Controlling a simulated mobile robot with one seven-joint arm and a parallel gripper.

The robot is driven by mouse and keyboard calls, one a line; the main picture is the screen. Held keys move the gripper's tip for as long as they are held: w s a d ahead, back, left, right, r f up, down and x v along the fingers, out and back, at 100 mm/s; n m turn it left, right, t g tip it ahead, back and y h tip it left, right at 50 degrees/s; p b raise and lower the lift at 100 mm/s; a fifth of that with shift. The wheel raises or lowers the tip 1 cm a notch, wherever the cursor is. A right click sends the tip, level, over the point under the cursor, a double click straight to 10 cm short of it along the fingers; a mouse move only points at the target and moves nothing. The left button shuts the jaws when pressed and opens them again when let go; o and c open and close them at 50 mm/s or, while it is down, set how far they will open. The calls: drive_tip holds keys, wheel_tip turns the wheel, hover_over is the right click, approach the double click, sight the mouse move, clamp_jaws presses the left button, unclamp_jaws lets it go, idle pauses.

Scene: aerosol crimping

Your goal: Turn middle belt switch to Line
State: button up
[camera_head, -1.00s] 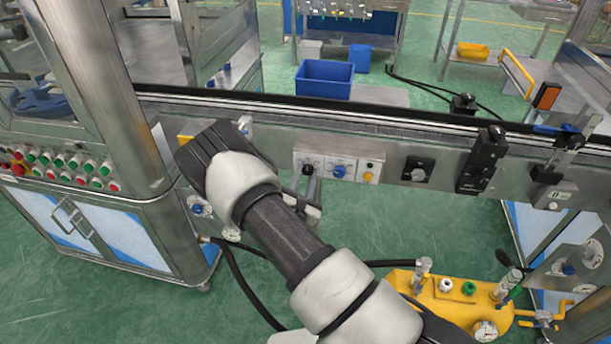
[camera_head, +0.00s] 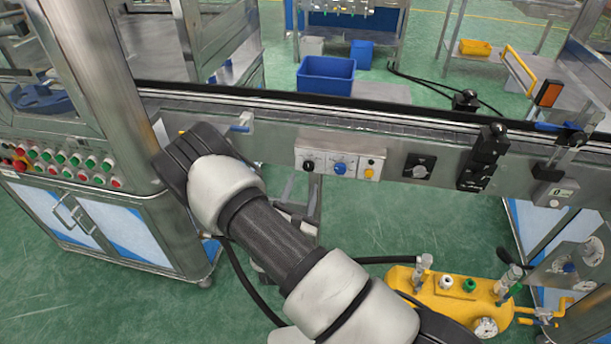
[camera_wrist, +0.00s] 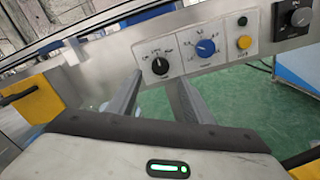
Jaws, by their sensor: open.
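A light control panel on the conveyor's side carries a black knob (camera_head: 308,165), a blue knob (camera_head: 340,170) and a yellow button (camera_head: 369,174). The wrist view shows the same black knob (camera_wrist: 160,66), blue knob (camera_wrist: 205,47) and yellow button (camera_wrist: 244,41). The knob labels are too small to read. My gripper (camera_wrist: 157,85) is open and empty, its fingers apart below the black knob in the picture. My arm mostly hides it in the head view.
The conveyor (camera_head: 400,125) runs across behind the panel. Black sensor brackets (camera_head: 482,160) stick out to the right. A cabinet with several push buttons (camera_head: 75,165) stands at left. A yellow tank (camera_head: 455,292) with a gauge stands at lower right. Green floor shows below the panel.

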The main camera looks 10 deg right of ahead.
drive_tip(key=v, duration=1)
drive_tip(key=shift+s, duration=0.3)
drive_tip(key=shift+a, duration=0.1)
drive_tip(key=s+d+r+m+g+h+p, duration=0.2)
drive_tip(key=s+d+r+m+g+h, duration=0.15)
drive_tip(key=d+r+m+g, duration=0.5)
drive_tip(key=s+d+r+m+g+h+p, duration=0.1)
drive_tip(key=s+d+r+m+g+h, duration=0.15)
drive_tip(key=d+r+m+h, duration=0.6)
drive_tip(key=s+r+m+g+y+p, duration=0.2)
drive_tip(key=s+r+g+y, duration=0.3)
drive_tip(key=s+r+y, duration=0.15)
drive_tip(key=s+a+r+m+t+y+p, duration=0.2)
drive_tip(key=a+r+y, duration=0.3)
drive_tip(key=r, duration=0.3)
drive_tip(key=s+a+r+m+t+y+p, duration=0.2)
drive_tip(key=s+a+r+m+y, duration=0.2)
drive_tip(key=r+y, duration=0.3)
drive_tip(key=shift+a+r+m+t+p, duration=0.3)
drive_tip(key=shift+a+r+m, duration=0.1)
drive_tip(key=shift+r+m, duration=0.2)
